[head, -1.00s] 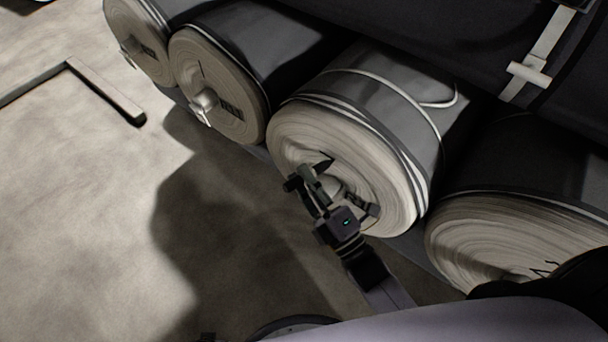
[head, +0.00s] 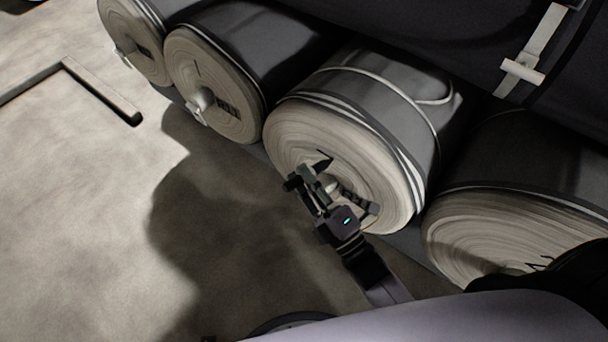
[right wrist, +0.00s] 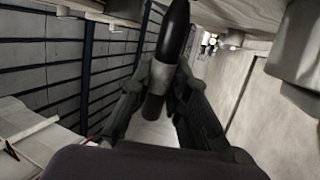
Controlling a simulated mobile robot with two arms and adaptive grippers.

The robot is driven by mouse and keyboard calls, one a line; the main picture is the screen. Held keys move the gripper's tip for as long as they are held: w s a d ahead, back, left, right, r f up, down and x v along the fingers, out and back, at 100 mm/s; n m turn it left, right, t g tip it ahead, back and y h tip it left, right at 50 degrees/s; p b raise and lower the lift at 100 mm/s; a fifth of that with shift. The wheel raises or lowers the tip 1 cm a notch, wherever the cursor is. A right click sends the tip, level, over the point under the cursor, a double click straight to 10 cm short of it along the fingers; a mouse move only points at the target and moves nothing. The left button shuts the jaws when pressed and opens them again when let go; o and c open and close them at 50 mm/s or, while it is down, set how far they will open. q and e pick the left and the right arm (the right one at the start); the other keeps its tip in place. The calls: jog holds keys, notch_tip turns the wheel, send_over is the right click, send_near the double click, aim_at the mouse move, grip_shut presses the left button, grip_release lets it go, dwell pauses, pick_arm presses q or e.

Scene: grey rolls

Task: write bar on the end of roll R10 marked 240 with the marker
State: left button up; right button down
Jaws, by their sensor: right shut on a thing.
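My right gripper (head: 318,182) is in front of the large pale end of the middle grey roll (head: 300,130) in the head view. It is shut on a black marker (head: 324,164), whose dark pointed end shows against the roll end. In the right wrist view, the marker (right wrist: 173,45), black with a grey band, stands between the fingers (right wrist: 163,85). Dark print (head: 354,197) on this roll end is partly hidden by the gripper, and I cannot read it. I cannot tell whether the marker's tip touches the roll. My left gripper is not in view.
Two more rolls lie to the left, with a pale knob (head: 201,100) on the nearer one. Another roll (head: 480,235) lies at the right, partly covered by my arm. A strapped dark roll (head: 450,35) lies above.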

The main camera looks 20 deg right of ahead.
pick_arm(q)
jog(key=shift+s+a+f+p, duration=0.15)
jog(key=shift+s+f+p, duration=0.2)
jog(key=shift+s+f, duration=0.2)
pick_arm(e)
jog(key=shift+s+d, duration=0.5)
jog(key=shift+s, duration=0.05)
dwell(0.6)
jog(key=shift+s+a, duration=0.1)
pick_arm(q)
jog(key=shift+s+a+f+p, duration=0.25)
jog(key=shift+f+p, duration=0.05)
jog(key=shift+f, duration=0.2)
pick_arm(e)
jog(key=shift+s+a, duration=0.85)
jog(key=shift+a, duration=0.25)
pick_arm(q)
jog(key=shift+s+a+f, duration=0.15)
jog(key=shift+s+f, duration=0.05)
pick_arm(e)
jog(key=s+a, duration=0.3)
jog(key=a, duration=0.1)
jog(key=shift+s+a, duration=0.35)
jog(key=shift+a, duration=0.05)
